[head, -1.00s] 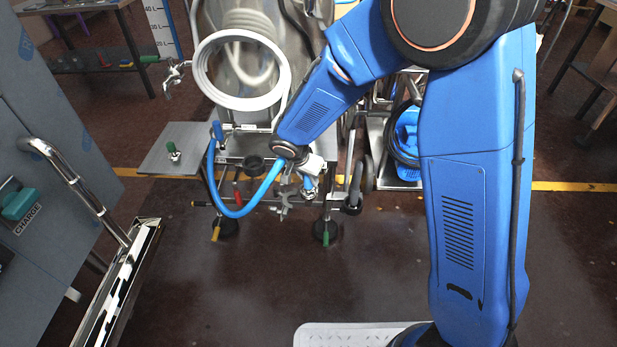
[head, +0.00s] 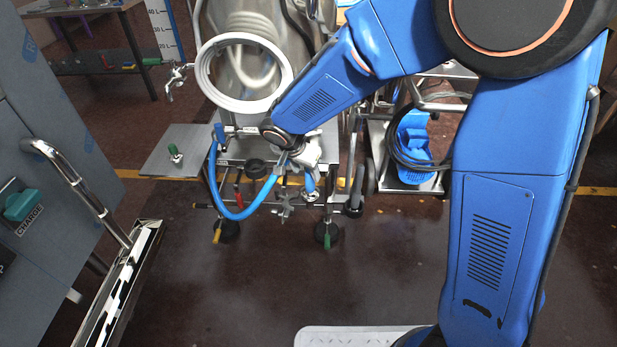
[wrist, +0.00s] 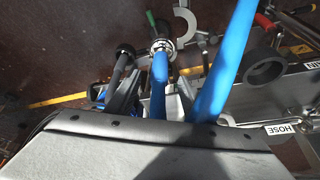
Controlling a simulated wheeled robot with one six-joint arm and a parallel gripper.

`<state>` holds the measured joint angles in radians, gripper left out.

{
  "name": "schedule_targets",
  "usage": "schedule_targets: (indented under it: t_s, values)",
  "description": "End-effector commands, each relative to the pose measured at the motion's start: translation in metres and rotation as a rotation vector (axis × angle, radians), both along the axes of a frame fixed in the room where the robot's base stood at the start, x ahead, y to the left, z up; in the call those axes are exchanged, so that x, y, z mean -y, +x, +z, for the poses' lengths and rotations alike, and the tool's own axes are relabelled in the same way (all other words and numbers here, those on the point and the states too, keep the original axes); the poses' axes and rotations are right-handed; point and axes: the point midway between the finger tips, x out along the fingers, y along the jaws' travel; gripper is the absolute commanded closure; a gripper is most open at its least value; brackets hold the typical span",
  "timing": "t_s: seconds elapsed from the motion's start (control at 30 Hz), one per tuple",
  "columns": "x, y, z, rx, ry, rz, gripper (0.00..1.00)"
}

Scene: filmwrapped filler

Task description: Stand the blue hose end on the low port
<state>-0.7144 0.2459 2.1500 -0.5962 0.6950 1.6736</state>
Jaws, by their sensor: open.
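The blue hose (head: 232,214) hangs in a U-shaped loop from the upper left of the steel frame to just below my gripper. Its end (head: 308,183) is at a silver fitting (head: 312,196), low on the frame. In the wrist view a blue length (wrist: 160,72) meets a silver collar (wrist: 162,46), and another blue length (wrist: 228,62) passes to its right. I cannot tell whether the end is seated on the low port. My gripper (head: 299,167) is open, close above the hose end; its fingertips are hard to make out.
A white coil (head: 208,75) hangs on the steel vessel above. A plate with a green-handled valve (head: 175,152) is left of the frame. A blue holder (head: 412,145) with dark cable stands to the right. The floor in front is clear.

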Motion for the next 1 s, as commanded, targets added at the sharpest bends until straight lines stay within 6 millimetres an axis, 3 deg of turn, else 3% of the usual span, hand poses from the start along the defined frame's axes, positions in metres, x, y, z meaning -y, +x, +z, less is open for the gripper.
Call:
schedule_targets:
  t_s: [0.3,0.5,1.0]
  values:
    - [-0.013,-0.021,0.06,0.003,0.003,0.002,0.53]
    - [-0.017,-0.03,0.084,0.0,0.001,0.0,0.53]
    - [-0.019,-0.034,0.093,-0.001,0.0,0.0,0.53]
